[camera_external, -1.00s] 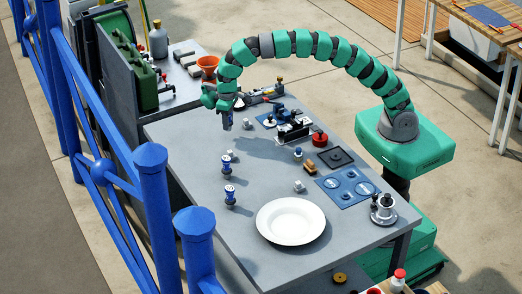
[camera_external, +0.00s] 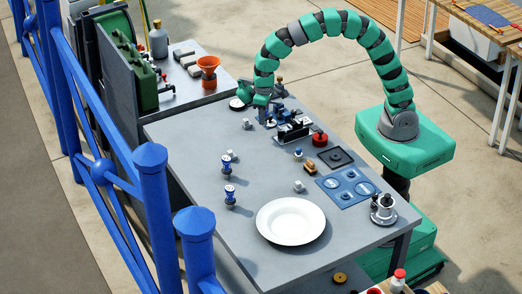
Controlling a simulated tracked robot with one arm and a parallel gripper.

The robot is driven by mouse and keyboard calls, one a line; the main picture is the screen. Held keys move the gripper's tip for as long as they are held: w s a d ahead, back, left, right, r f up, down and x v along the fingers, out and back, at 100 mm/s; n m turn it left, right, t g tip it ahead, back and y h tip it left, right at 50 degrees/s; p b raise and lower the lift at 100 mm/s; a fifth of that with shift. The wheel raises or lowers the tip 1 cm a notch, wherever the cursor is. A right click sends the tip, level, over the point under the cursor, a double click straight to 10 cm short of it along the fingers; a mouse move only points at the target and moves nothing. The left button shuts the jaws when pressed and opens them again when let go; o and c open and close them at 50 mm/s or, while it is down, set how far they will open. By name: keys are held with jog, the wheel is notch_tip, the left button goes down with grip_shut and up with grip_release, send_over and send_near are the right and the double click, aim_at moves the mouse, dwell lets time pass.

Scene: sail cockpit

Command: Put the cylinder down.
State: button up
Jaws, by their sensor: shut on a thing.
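My gripper (camera_external: 262,116) is at the far end of the grey table, pointing down, low over or at the surface. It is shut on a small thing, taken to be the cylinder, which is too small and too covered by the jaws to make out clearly. I cannot tell whether it touches the table. Small dark and metal parts (camera_external: 281,114) stand close to the right of the gripper.
A white plate (camera_external: 291,221) lies at the near end of the table (camera_external: 200,140). A blue panel (camera_external: 347,187), a black square (camera_external: 336,158) and a red knob (camera_external: 319,138) are on the right. The middle left is mostly clear.

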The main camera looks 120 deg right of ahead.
jog(key=shift+s+a, duration=0.2)
jog(key=shift+s, duration=0.3)
jog(key=shift+s+a, duration=0.15)
jog(key=shift+s, duration=0.3)
jog(key=w+a, duration=0.1)
jog(key=a, duration=0.2)
jog(key=w+a+n, duration=0.1)
jog(key=w+a, duration=0.1)
jog(key=a, duration=0.2)
jog(key=w+a+n, duration=0.1)
jog(key=a, duration=0.3)
jog(key=shift+w+r+p, duration=0.25)
jog(key=shift+w+p, duration=0.1)
jog(key=a+n+p, duration=0.2)
jog(key=a+n, duration=0.5)
jog(key=a, duration=2.5)
send_over(296, 232)
jog(key=shift+w+f, duration=0.1)
jog(key=shift+f, duration=2.25)
jog(key=shift+f, duration=0.1)
jog(key=o, duration=1)
